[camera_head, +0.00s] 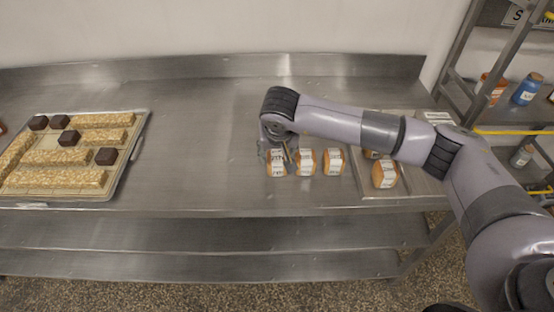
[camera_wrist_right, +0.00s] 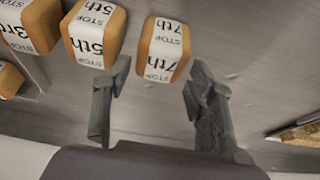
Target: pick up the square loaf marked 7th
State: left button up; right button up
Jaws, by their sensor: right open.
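The square loaf marked 7th (camera_wrist_right: 161,52) has an orange-brown crust and a white paper band. In the wrist view it lies just beyond my right gripper (camera_wrist_right: 157,105), in line with the gap between the fingertips. In the head view the 7th loaf (camera_head: 277,168) is leftmost in a row of loaves, partly hidden by my right gripper (camera_head: 278,152). The right gripper is open, with nothing between its fingers. My left gripper is not in view.
The loaf marked 5th (camera_wrist_right: 96,34) lies close beside it, near one finger. The loaf marked 3rd (camera_wrist_right: 28,22) is farther along. A tray (camera_head: 128,160) with oat bars and dark cubes is at the left. The steel bench (camera_head: 200,130) is clear between.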

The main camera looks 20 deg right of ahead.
aim_at(277, 156)
jog(key=shift+p+x, duration=0.35)
jog(key=shift+x, duration=1.4)
jog(key=c, duration=0.8)
